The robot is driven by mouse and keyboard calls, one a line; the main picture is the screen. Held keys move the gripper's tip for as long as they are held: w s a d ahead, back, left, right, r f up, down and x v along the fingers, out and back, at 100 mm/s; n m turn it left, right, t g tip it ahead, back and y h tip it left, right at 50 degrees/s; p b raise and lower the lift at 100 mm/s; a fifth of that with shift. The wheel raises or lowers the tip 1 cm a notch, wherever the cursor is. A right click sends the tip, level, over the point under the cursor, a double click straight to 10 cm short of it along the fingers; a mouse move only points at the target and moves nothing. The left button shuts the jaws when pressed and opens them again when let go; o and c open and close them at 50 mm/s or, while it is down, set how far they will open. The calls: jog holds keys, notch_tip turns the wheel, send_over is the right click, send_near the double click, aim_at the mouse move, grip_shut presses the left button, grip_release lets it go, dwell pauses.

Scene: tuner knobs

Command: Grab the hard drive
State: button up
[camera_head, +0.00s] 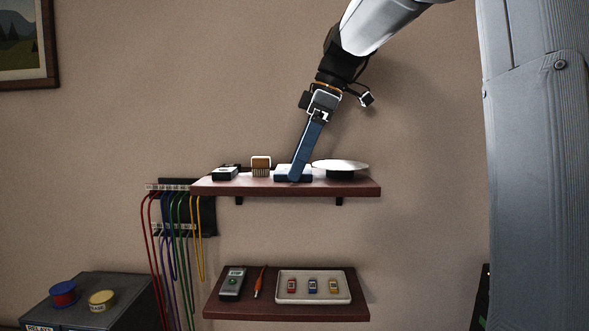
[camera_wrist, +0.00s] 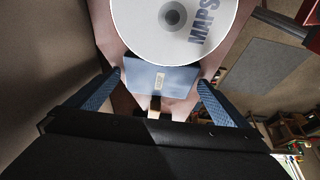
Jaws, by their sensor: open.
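A flat blue box with a small white label (camera_head: 281,175), which looks like the hard drive, lies on the upper wall shelf (camera_head: 345,188). The label does not read clearly. My gripper (camera_head: 294,178) reaches down to it from above, and a blue finger covers part of it in the head view. In the wrist view the blue box (camera_wrist: 160,76) lies between the two fingertips of my open gripper (camera_wrist: 159,82), one tip at each side. I cannot tell whether either finger touches it.
A white disc marked MAPS (camera_wrist: 172,18) on a dark base (camera_head: 340,166) stands close beside the box. Coloured cables (camera_head: 180,225) hang left; a lower shelf (camera_head: 290,312) holds small items.

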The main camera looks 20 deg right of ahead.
jog(key=c, duration=1)
